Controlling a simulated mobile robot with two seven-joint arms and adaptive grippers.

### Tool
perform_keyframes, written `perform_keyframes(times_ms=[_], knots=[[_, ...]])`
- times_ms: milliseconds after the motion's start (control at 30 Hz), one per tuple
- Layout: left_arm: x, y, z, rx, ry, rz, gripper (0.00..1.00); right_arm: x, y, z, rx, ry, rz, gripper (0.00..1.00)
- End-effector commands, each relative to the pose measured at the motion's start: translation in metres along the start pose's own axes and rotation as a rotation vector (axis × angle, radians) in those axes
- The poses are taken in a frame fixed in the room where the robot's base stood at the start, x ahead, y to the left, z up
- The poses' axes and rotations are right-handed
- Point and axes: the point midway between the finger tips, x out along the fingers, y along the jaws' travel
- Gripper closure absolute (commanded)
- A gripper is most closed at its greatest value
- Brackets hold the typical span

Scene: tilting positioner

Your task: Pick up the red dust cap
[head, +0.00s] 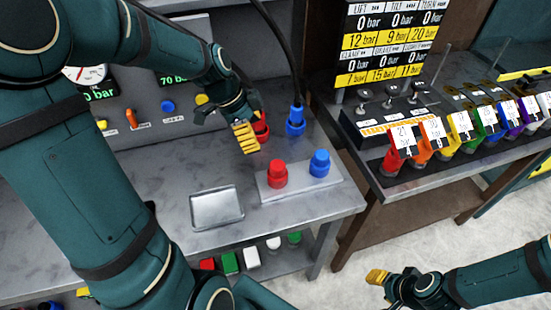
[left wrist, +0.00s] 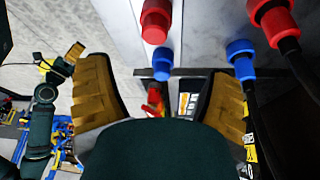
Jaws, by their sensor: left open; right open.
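A red dust cap (head: 278,174) stands upright on a pale block (head: 296,187) on the grey bench. In the left wrist view, the red cap (left wrist: 155,20) is at the top, forward of the gap between the fingers. My left gripper (head: 245,137) is open and empty, behind and left of the cap in the head view, apart from it. Its spread yellow fingers show in the left wrist view (left wrist: 160,95). My right gripper (head: 377,277) is open, low over the floor right of the bench; it also shows in the left wrist view (left wrist: 76,50).
A blue cap (head: 320,162) stands beside the red one. Behind are a red connector (head: 262,128), partly hidden by my left gripper, and a blue hose connector (head: 295,121). An empty metal tray (head: 217,207) lies left. A rack of coloured, tagged pieces (head: 405,142) stands right.

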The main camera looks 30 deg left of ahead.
Motion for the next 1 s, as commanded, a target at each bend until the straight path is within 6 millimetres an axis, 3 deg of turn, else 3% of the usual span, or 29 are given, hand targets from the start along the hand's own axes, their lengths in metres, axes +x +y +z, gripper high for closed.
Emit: perform_keyframes(times_ms=[133,500,767,1000], knots=[[0.011,0.001,0.001,0.007,0.001,0.003,0.19,0.002,0.001,0.000,0.001,-0.001,0.001,0.53],[0.075,0.001,0.000,0.007,0.001,0.003,0.19,0.008,0.004,0.004,-0.001,-0.008,0.000,0.53],[0.092,0.003,-0.002,0.007,0.000,0.003,0.19,0.009,0.004,0.005,-0.002,-0.010,-0.001,0.53],[0.126,0.008,-0.007,0.005,0.000,0.003,0.19,0.012,0.005,0.006,-0.003,-0.011,-0.001,0.53]])
